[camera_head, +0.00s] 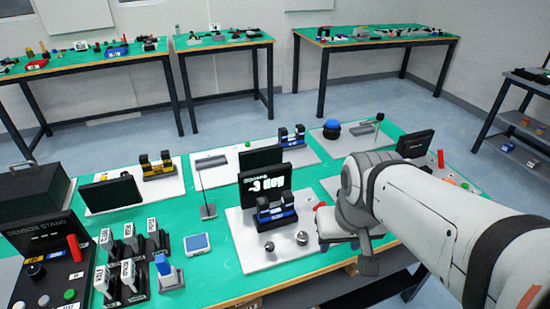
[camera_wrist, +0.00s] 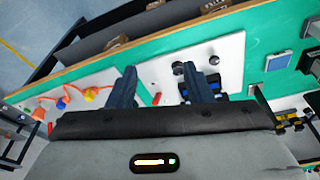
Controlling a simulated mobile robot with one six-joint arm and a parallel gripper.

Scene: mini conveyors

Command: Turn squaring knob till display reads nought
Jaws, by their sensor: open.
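A white board (camera_head: 243,249) on the green table carries a dark display (camera_head: 264,184) with bright characters that I cannot read surely. A black and blue mini conveyor (camera_head: 276,211) stands in front of the display. Two small metallic knobs stand at the board's near edge, a left knob (camera_head: 269,247) and a right knob (camera_head: 302,238). I cannot tell which is the squaring knob. Both knobs also show in the wrist view, one (camera_wrist: 178,68) left of the other (camera_wrist: 214,60). My gripper (camera_wrist: 163,84) is open and empty, above the board area. In the head view its fingers are mostly hidden behind my arm.
A dark control box (camera_head: 45,240) with buttons and several labelled upright blocks (camera_head: 130,275) stand at the left. A blue-screened device (camera_head: 197,243) lies between them and the board. My arm covers the right side.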

